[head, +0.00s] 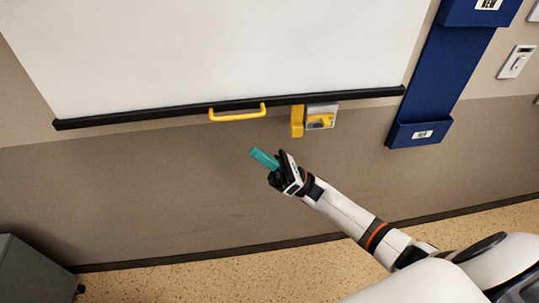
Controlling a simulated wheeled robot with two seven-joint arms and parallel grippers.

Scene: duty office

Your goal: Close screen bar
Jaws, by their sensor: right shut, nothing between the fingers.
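The screen bar (150,117) is a long black bar along the bottom edge of the white screen (220,50), which hangs down over the wall. A yellow handle (237,116) is fixed near the bar's middle. My right gripper (262,157) is below and a little right of the handle, apart from it. Its teal fingers are shut and empty, pointing up and left. My left gripper is not in view.
A yellow piece (297,121) and a small clear-covered box (321,117) sit on the wall just under the bar. Blue wall holders (418,133) hang at right, beside a white switch (516,62). A grey cabinet (32,270) stands at lower left.

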